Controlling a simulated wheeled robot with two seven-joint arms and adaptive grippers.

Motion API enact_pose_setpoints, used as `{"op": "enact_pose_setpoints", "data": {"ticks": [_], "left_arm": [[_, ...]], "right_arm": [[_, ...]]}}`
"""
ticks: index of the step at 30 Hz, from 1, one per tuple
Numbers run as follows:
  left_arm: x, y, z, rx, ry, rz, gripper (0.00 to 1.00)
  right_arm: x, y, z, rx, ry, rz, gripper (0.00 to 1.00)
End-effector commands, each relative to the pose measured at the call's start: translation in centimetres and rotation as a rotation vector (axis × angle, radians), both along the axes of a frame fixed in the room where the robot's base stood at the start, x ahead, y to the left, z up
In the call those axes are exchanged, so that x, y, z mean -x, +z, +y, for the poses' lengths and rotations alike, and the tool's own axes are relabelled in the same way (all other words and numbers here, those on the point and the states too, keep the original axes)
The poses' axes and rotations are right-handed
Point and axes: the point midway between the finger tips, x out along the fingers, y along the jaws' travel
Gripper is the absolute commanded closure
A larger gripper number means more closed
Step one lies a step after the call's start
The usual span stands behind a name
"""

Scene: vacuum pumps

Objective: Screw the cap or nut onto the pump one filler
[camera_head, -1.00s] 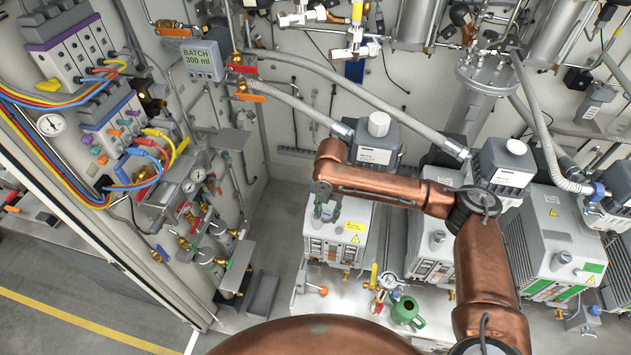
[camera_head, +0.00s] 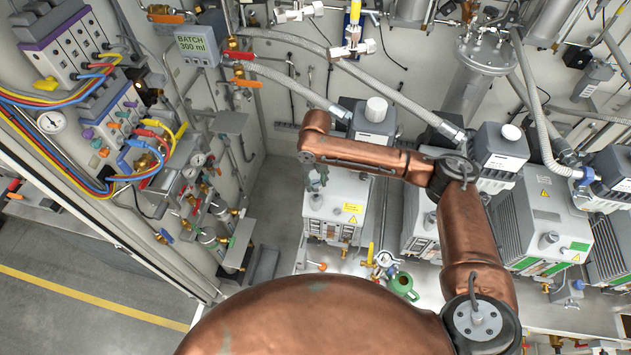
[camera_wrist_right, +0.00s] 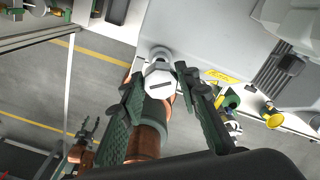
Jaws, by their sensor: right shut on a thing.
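Pump one is the leftmost pale pump (camera_head: 345,205), with a yellow warning label on its front. My right gripper (camera_head: 317,182) is over the left part of its top; it hides the filler in the head view. In the right wrist view, the two green-and-dark fingers of my right gripper (camera_wrist_right: 172,92) are shut on a pale cap (camera_wrist_right: 160,80) with a slot across its face. A grey round filler neck (camera_wrist_right: 160,53) shows just beyond the cap, at the pump's edge; I cannot tell how far the cap is seated. My left gripper (camera_wrist_right: 87,130) is open and empty, low at the left.
More pumps (camera_head: 540,225) stand to the right. A wall panel with hoses and valves (camera_head: 190,190) is at the left. The grey floor (camera_head: 285,190) between is clear.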

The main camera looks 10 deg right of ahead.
Motion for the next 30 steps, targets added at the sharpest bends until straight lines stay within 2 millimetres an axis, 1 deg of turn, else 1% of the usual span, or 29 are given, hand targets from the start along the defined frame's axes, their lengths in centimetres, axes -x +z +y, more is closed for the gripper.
{"op": "enact_pose_setpoints", "data": {"ticks": [2,14,19,26,30], "left_arm": [[0.0,0.5,0.0,0.0,0.0,-0.001,0.6],[-0.1,-1.0,0.0,0.0,-0.001,-0.002,0.6],[-0.2,-0.8,0.0,0.0,-0.001,-0.003,0.6],[-0.2,-0.7,0.0,0.0,-0.001,-0.003,0.6],[-0.3,-0.8,0.0,0.0,-0.001,-0.003,0.6]], "right_arm": [[-0.1,0.1,0.0,-0.001,0.0,-0.001,0.99],[-0.1,-3.8,0.0,-0.001,-0.001,0.0,0.99],[-0.1,-3.8,0.0,-0.001,0.0,-0.001,0.99],[0.0,-4.5,0.0,-0.001,0.0,0.0,0.99],[-0.1,-4.6,0.0,-0.001,0.0,-0.001,0.99]]}}
